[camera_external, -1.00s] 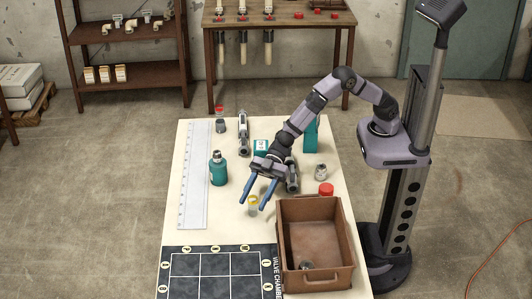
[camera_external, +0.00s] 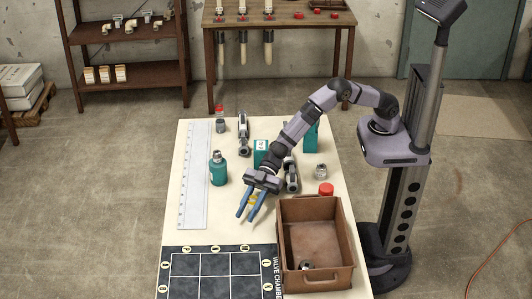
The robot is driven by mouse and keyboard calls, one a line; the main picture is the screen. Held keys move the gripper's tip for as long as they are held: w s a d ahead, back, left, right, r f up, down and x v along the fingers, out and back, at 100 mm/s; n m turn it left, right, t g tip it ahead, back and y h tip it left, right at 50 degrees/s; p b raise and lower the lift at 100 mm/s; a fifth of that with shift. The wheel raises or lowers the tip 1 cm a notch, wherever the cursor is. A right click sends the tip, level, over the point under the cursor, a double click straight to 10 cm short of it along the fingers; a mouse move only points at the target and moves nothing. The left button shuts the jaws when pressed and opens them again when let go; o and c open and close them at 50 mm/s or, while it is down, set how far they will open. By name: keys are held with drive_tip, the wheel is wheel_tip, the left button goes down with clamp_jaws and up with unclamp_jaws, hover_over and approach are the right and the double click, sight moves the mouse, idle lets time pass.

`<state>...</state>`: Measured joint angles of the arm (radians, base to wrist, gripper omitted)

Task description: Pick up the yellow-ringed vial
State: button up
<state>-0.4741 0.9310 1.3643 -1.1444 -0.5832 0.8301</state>
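The yellow-ringed vial (camera_external: 253,200) is a small vessel on the pale table, just left of the brown bin. My gripper (camera_external: 246,217) points down and toward the front of the table. Its two blue fingers stand close on either side of the vial and look shut on it. The yellow ring shows between the fingers, and much of the vial's body is hidden by them. I cannot tell whether its base is on the table or slightly clear of it.
The brown bin (camera_external: 345,240) stands right of my gripper with a small metal part inside. A red-capped item (camera_external: 326,190) is behind it. A teal bottle (camera_external: 218,170) stands to the left. A marked black grid mat (camera_external: 215,282) lies in front. Metal fittings (camera_external: 292,175) stand behind.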

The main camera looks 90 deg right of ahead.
drive_tip(key=c, duration=0.4)
wheel_tip(320, 180, up, 10)
drive_tip(key=shift+r+p, duration=0.1)
drive_tip(key=shift+p, duration=1)
